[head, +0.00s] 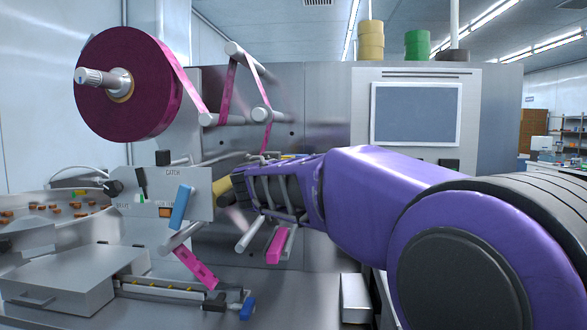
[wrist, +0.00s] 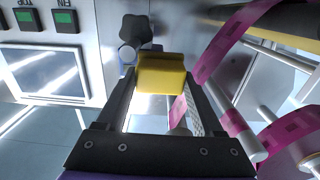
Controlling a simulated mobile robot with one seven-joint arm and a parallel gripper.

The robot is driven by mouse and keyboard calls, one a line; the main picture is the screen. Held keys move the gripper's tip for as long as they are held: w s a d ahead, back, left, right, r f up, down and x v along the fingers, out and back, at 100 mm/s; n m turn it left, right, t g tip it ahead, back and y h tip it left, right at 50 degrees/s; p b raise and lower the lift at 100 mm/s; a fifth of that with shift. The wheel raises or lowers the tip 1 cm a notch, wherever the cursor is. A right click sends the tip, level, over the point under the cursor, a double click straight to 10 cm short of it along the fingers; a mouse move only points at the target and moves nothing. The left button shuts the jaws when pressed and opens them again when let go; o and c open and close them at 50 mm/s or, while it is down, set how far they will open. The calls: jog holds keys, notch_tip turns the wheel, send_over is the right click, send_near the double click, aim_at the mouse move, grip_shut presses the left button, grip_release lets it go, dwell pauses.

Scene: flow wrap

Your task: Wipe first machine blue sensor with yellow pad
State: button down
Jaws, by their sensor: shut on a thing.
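My gripper (head: 238,188) is at the end of my purple arm, which reaches in from the right in the head view. In the wrist view my gripper (wrist: 162,88) is shut on the yellow pad (wrist: 162,75), which sits between the fingertips. The pad (head: 224,190) also shows at the gripper's tip in the head view. The blue sensor (head: 181,207) is a tilted blue block on the first machine, just left of the pad, with a gap between them in the picture. I cannot make out the blue sensor in the wrist view.
A large magenta film reel (head: 125,85) hangs at upper left, its film running over rollers (head: 262,114). A magenta strip (head: 196,268) passes below the sensor. A smaller blue part (head: 247,308) sits lower down. In the wrist view a dark knob (wrist: 136,30) is close beyond the pad.

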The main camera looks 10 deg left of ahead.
jog(key=s, duration=0.6)
jog(key=shift+d, duration=0.15)
dwell(0.4)
jog(key=s, duration=0.3)
jog(key=shift+d, duration=0.1)
dwell(0.4)
dwell(0.4)
